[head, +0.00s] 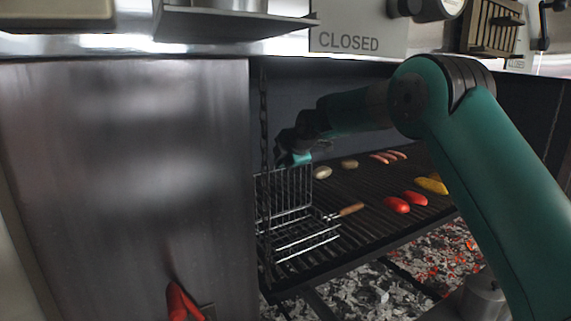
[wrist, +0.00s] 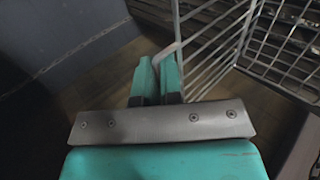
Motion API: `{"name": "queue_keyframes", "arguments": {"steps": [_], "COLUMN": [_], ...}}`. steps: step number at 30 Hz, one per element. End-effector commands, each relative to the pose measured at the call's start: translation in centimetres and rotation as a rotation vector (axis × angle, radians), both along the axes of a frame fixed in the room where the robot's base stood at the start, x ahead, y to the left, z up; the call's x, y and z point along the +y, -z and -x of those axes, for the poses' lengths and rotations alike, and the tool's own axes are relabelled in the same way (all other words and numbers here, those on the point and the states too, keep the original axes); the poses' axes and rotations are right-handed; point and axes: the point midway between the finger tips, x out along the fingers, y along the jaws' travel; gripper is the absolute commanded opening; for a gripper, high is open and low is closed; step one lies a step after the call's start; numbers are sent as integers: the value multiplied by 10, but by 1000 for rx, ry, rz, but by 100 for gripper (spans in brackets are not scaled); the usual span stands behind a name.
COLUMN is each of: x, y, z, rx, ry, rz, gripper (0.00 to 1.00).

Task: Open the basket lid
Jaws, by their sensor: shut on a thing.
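The wire grill basket (head: 305,240) lies on the grate at the left end of the grill opening. Its lid (head: 285,190) stands raised, roughly upright, at the basket's back in the head view. In the wrist view the lid's wires (wrist: 215,45) run up from between my finger tips. My gripper (head: 295,158) is at the lid's top edge, and in the wrist view my gripper (wrist: 158,72) is shut on a thin wire part of the lid. A wooden handle (head: 346,211) sticks out to the right of the basket.
The grate (head: 370,190) holds red peppers (head: 406,202), a yellow piece (head: 432,185), sausages (head: 388,157) and pale round pieces (head: 336,168). Glowing coals (head: 430,260) lie below. A chain (head: 263,120) hangs beside the basket, and a metal panel (head: 130,170) stands left.

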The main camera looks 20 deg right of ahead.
Motion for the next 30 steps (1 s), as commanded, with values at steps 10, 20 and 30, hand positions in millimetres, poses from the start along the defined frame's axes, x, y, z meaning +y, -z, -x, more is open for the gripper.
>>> {"name": "queue_keyframes", "arguments": {"steps": [10,20,30], "x": [-7,-6,-5], "y": [2,3,1], "z": [0,0,5], "rx": [4,6,7], "ry": [8,8,4], "rz": [0,1,1], "gripper": [0,28,28]}}
